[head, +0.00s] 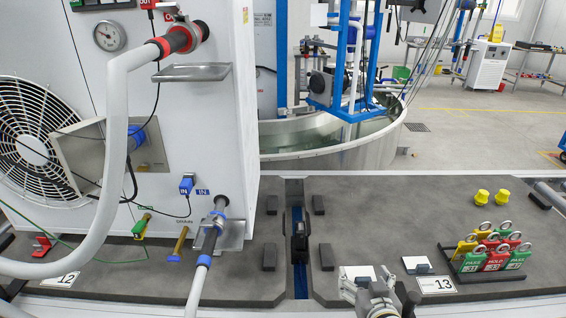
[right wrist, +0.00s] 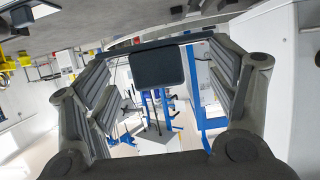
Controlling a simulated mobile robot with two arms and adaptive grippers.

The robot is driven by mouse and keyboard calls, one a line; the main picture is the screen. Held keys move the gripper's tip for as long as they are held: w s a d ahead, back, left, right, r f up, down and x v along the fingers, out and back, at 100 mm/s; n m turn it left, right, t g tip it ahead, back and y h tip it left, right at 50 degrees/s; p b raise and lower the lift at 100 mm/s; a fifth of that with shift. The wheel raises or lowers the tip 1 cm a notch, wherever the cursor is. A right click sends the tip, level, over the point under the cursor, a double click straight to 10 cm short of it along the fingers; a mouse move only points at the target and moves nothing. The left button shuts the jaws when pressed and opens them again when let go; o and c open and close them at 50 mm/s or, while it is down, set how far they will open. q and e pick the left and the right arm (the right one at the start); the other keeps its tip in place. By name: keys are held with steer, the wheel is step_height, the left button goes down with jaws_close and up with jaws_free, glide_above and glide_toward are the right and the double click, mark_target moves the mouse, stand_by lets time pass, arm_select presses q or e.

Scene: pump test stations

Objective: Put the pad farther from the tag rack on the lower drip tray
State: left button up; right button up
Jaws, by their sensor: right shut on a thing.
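My right gripper (head: 372,292) is at the front edge of the bench, shut on a pad (head: 357,272) with a pale top. In the right wrist view a dark square face of the pad (right wrist: 158,68) shows between the fingers. A second white pad (head: 417,265) lies on the bench, nearer the tag rack (head: 490,268), which holds yellow, red and green tags. The lower drip tray (head: 232,236) juts from the white machine under the blue-ringed hose joint. The upper drip tray (head: 193,72) is higher on the same wall. My left gripper is not seen.
A hose (head: 204,262) runs down in front of the lower drip tray. A larger grey hose (head: 116,120) loops at left. Dark blocks (head: 326,257) and a blue-lined slot stand mid-bench. Two yellow caps (head: 482,196) sit behind the rack.

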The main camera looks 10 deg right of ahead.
steer(key=w+a+r+n+y, duration=0.1)
steer(key=a+r, duration=0.2)
steer(key=r, duration=0.6)
steer(key=w+a+r+y+p, duration=0.1)
steer(key=a+r, duration=0.3)
steer(key=r, duration=0.5)
steer(key=w+a+r+n+y+p, duration=0.1)
steer(key=a+r, duration=0.3)
steer(key=r, duration=0.4)
steer(key=shift+r+n+t, duration=0.3)
steer(key=shift+r, duration=0.1)
steer(key=shift+w, duration=0.1)
steer(key=s+d+f+m+h, duration=0.1)
steer(key=d+f, duration=0.2)
steer(key=f, duration=0.6)
steer(key=s+d+f+h+b, duration=0.1)
steer(key=d+f, duration=0.3)
steer(key=f, duration=0.5)
steer(key=s+d+f+m+h+b, duration=0.1)
steer(key=d+f, duration=0.3)
steer(key=f, duration=0.4)
steer(key=shift+s+f+m, duration=0.15)
steer(key=shift+f+m, duration=0.15)
steer(key=shift+f, duration=0.1)
